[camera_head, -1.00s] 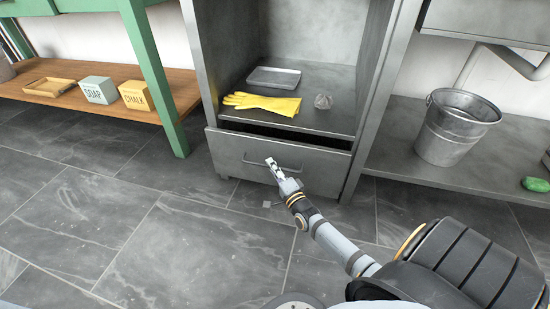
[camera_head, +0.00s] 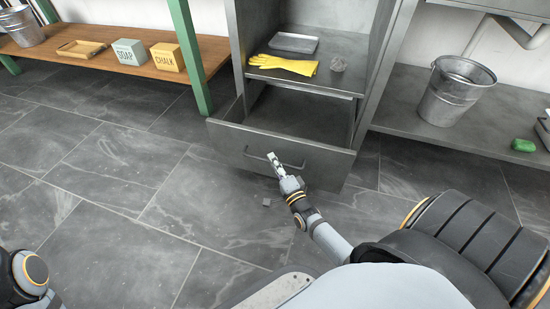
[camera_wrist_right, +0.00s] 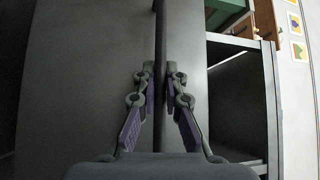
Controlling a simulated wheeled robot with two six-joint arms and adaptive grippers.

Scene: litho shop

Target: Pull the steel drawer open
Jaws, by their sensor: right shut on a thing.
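The steel drawer (camera_head: 232,139) sits at the bottom of the grey steel cabinet and stands well out from it. Its inside shows from above, and the part in view looks empty. My right gripper (camera_head: 275,163) is shut on the bar handle (camera_head: 258,157) at the middle of the drawer front. In the right wrist view, the fingers (camera_wrist_right: 160,78) close from both sides on the dark handle bar (camera_wrist_right: 160,40), which runs upright in that picture. My left gripper is out of view; only part of my left arm shows at the lower left.
A bucket (camera_head: 455,92) and green soap-like block (camera_head: 523,145) stand on the right shelf.

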